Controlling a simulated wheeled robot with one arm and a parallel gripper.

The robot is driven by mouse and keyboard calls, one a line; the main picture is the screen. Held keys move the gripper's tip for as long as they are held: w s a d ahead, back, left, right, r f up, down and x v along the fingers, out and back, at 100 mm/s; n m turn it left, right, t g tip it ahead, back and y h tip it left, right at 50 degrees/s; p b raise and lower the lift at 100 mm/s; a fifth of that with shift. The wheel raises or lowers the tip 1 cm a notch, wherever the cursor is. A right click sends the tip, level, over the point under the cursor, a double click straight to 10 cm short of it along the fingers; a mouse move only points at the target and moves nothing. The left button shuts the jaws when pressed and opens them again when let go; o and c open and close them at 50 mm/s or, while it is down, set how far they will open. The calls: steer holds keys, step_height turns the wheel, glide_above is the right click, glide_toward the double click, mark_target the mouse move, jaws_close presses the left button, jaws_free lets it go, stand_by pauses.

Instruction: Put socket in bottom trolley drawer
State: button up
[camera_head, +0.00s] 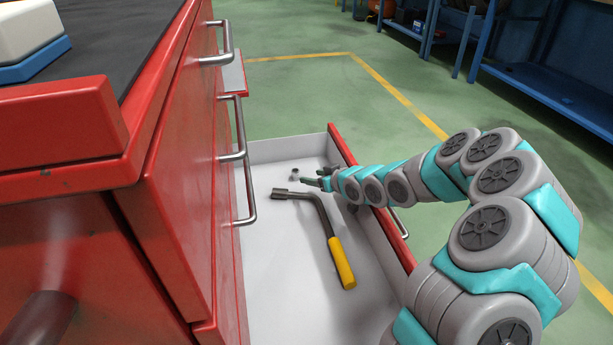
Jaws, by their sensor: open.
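The red trolley (180,165) stands at the left. Its bottom drawer (267,152) is pulled out, with a pale inner floor and a red front panel at the right. A small grey metal socket (294,176) is inside the drawer, near its far end. My gripper (318,180) is open just right of the socket, low in the drawer. The fingers are small in the picture, and I see no socket between them. My arm comes in over the drawer's red front and hides part of it.
A wrench with a yellow handle (341,262) lies in the drawer, nearer than the socket. Drawer handles (241,150) stick out from the trolley at the left. Blue shelving (560,90) stands at the back right. The green floor beyond the drawer is clear.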

steer(key=shift+v, duration=1.25)
